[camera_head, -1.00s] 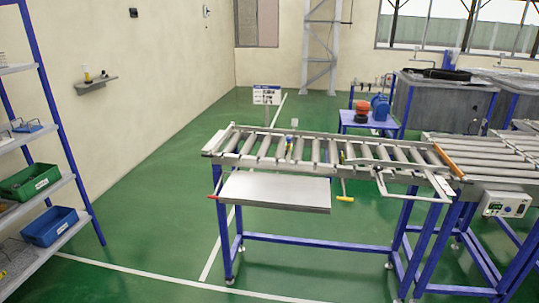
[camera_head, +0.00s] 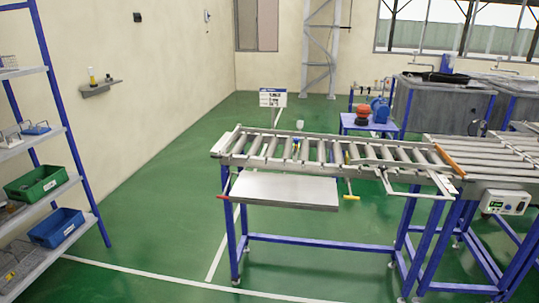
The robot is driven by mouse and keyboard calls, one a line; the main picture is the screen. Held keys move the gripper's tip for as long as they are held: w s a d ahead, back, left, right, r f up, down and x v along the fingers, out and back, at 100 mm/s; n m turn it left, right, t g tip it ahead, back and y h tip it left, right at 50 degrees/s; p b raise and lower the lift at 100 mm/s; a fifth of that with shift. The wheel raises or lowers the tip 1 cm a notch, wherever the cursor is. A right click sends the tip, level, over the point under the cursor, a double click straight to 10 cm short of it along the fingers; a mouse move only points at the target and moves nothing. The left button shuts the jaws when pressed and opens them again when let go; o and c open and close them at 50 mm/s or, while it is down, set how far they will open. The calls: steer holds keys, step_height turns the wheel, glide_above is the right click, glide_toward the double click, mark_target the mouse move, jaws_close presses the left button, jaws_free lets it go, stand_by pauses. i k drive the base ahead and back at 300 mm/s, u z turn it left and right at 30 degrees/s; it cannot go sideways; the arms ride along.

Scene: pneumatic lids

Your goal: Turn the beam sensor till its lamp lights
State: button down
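The roller conveyor (camera_head: 255,162) stands in the middle of the view on blue legs. A small pale piece (camera_head: 299,125) stands up at its far side. I cannot tell whether this is the beam sensor, and I can make out no lit lamp on it. My gripper is not in view.
A grey shelf (camera_head: 275,189) with a red-tipped end juts out under the conveyor's front. A control box (camera_head: 505,201) hangs at the right. A blue rack with a green bin (camera_head: 37,183) and a blue bin (camera_head: 57,227) stands left. The green floor between is clear.

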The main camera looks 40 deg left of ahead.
mark_target(295, 147)
steer(key=u, duration=1.3)
steer(key=i, duration=1)
steer(key=z, duration=0.05)
